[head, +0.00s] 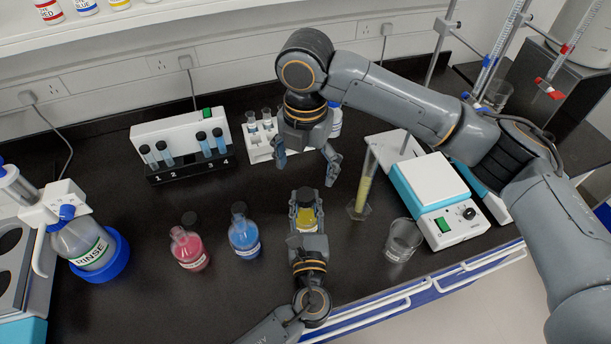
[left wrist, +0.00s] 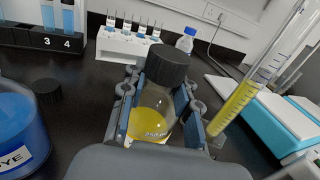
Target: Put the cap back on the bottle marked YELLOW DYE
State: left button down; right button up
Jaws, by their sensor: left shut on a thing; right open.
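The yellow dye bottle (head: 307,219) stands at the front middle of the bench, its yellow liquid low in the glass. My left gripper (head: 306,207) is shut around its body from the front. In the left wrist view the bottle (left wrist: 152,115) is upright between the fingers. A dark cap (left wrist: 168,66) covers its mouth; it also shows in the head view (head: 305,196). I cannot tell how tightly it sits. My right gripper (head: 307,168) is open and empty, pointing down above and behind the bottle, apart from the cap.
A red bottle (head: 189,250) and a blue bottle (head: 244,240) stand left. A dark cap (head: 189,217) shows behind the red one. A yellow-filled cylinder (head: 364,189), a beaker (head: 402,240) and a stirrer (head: 435,188) stand right. Racks stand behind.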

pick_arm(q)
jog(key=shift+s+f, duration=0.15)
jog(key=shift+f, duration=0.4)
pick_arm(e)
notch_tip(320, 180, up, 8)
jog(key=shift+s, duration=0.15)
pick_arm(q)
jog(key=c, duration=1)
grip_release()
jog(key=shift+o, duration=0.4)
jog(key=shift+w, duration=0.2)
pick_arm(e)
jog(key=shift+w+f, duration=0.15)
jog(key=shift+w, duration=0.1)
pick_arm(q)
jog(key=shift+r, duration=0.15)
jog(key=shift+s, duration=0.4)
jog(key=s, duration=1.1)
jog(key=shift+d, duration=0.25)
pick_arm(e)
jog(key=shift+s, duration=0.1)
pick_arm(q)
jog(key=shift+s, duration=0.1)
